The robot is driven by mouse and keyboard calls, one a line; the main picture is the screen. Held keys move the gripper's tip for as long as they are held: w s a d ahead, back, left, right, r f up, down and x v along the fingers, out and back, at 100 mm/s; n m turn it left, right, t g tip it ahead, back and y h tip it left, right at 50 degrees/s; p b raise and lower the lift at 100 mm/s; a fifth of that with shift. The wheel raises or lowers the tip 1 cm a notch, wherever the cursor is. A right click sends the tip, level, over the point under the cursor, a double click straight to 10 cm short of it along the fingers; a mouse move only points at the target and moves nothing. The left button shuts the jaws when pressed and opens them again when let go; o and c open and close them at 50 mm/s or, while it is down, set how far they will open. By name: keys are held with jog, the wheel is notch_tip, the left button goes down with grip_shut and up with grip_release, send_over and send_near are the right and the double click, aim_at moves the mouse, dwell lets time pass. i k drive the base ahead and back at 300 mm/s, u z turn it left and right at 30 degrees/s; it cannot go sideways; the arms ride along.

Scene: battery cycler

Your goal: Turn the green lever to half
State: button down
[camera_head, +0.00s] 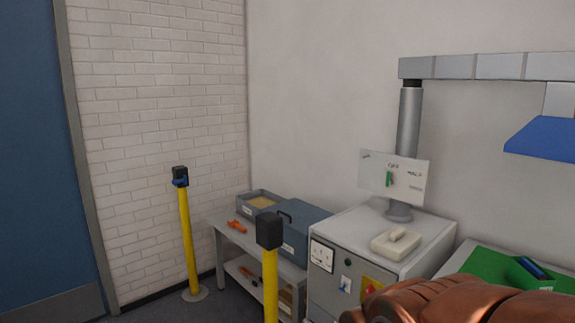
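The green lever (390,178) sits on a white panel (408,188) with dark lettering, above the grey cabinet. The lever points roughly up and down. The label above it seems to read "OFF", and the one to its upper right seems to read "HALF". Further small labels are too small to read. A brown-orange part of my arm fills the bottom right of the view, well below the panel. My gripper's fingertips cannot be made out.
The grey cabinet (335,285) carries a pale block (396,243) on top. A blue case (300,235) stands on a low table. Yellow posts (190,240) stand in front at left. A blue hood (545,138) hangs at right over a green mat (490,268).

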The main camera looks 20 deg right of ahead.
aim_at(389, 182)
jog(key=z, duration=0.3)
jog(key=k, duration=0.8)
jog(key=z, duration=3.4)
jog(key=i, duration=0.1)
jog(key=u, duration=2.2)
jog(key=i, duration=0.7)
jog(key=u, duration=1.65)
jog(key=i, duration=1)
jog(key=u, duration=0.6)
